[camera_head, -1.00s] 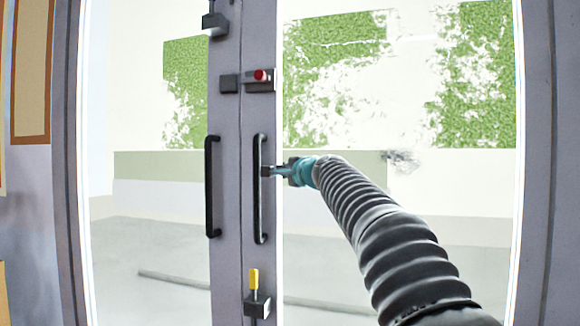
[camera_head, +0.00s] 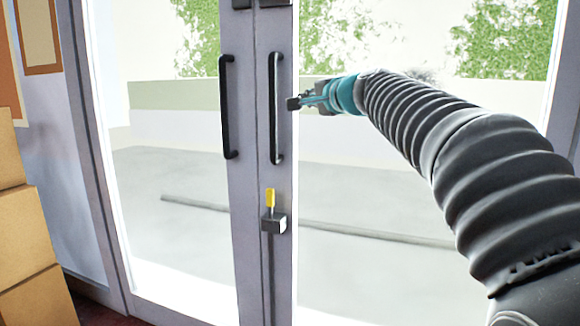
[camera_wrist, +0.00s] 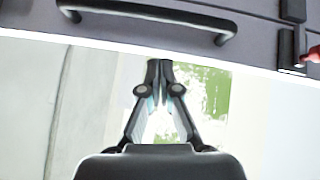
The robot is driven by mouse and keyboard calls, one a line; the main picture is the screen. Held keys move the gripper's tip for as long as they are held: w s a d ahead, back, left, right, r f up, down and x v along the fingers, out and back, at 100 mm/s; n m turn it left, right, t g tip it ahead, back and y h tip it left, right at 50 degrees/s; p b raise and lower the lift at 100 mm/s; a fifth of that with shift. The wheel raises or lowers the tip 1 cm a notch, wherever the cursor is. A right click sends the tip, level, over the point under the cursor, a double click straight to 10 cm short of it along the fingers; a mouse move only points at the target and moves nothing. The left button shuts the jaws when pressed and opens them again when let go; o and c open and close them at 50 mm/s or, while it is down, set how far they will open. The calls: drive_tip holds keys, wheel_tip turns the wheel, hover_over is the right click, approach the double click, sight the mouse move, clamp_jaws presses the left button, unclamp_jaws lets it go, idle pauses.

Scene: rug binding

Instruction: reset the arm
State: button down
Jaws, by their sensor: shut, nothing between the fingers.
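My gripper (camera_head: 294,103) is shut and empty, just right of the right door handle (camera_head: 275,108) in the head view. In the wrist view its fingers (camera_wrist: 160,70) are together, with the glass behind them. A black bar handle (camera_wrist: 150,12) lies beyond the fingertips there, with a gap between. My ribbed arm reaches in from the lower right of the head view. The left door handle (camera_head: 226,106) is on the other door leaf, clear of my gripper.
A bolt with a yellow grip (camera_head: 270,198) sits low on the right leaf. A red-knobbed latch (camera_wrist: 300,55) shows at the wrist view's right edge. Stacked cardboard boxes (camera_head: 28,235) stand at the left. Both leaves have large glass panes and appear closed.

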drive_tip(key=s+d+f+n+g+h, duration=0.1)
drive_tip(key=s+f+n+g+h, duration=0.15)
drive_tip(key=s+f, duration=0.65)
drive_tip(key=s+d+f+n+g+h, duration=0.1)
drive_tip(key=s+f+n+g, duration=0.25)
drive_tip(key=f, duration=1.05)
drive_tip(key=s+d+f+n+g+h, duration=0.1)
drive_tip(key=s+d+f, duration=0.1)
drive_tip(key=s+f, duration=0.3)
drive_tip(key=s+d+f+n+g+h, duration=0.1)
drive_tip(key=s+f, duration=0.4)
drive_tip(key=s, duration=0.7)
drive_tip(key=s+d+f+n+g+h, duration=0.1)
drive_tip(key=s+d+f+n+h, duration=0.1)
drive_tip(key=s+d+f, duration=0.3)
drive_tip(key=shift+s+d+f+n+g, duration=0.35)
drive_tip(key=shift+s+f, duration=0.25)
drive_tip(key=shift+s, duration=1.65)
drive_tip(key=shift+a, duration=0.1)
